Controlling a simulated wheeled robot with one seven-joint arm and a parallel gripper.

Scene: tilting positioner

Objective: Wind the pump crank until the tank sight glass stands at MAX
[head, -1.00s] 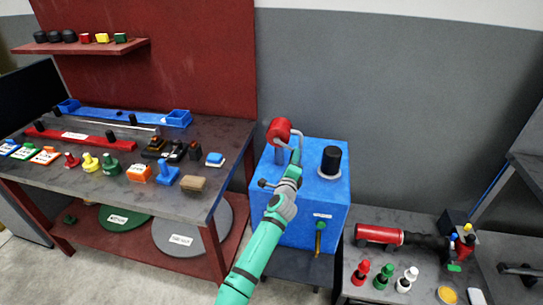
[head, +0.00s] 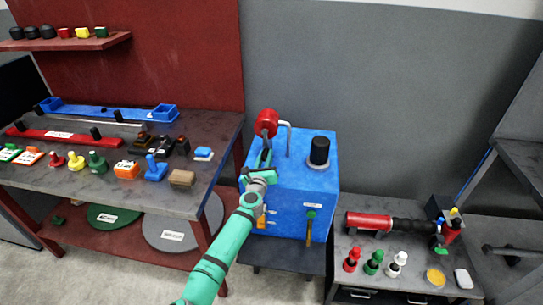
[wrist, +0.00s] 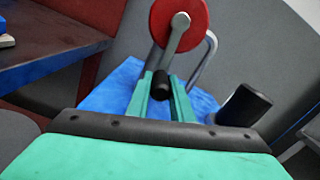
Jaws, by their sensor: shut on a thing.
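The blue pump tank (head: 325,183) stands on a low dark stand. The crank's red round hub (head: 266,123) is at its top left; it also shows in the wrist view (wrist: 180,20). A grey crank arm (wrist: 176,46) runs down from the hub to a black handle (wrist: 162,81). My gripper (head: 265,157) is shut on this handle, with a teal finger on each side of it. A yellow strip (head: 262,217) shows on the tank's front beside my wrist, partly hidden. A small label (head: 313,206) is above a brass-coloured tube (head: 309,231). No sight glass level can be read.
A black cylinder (head: 319,151) stands on the tank's top right, and a bent grey pipe (head: 288,137) rises beside the hub. A workbench (head: 120,192) with several knobs is to the left. A low table (head: 345,252) with a red cylinder (head: 368,221) is to the right.

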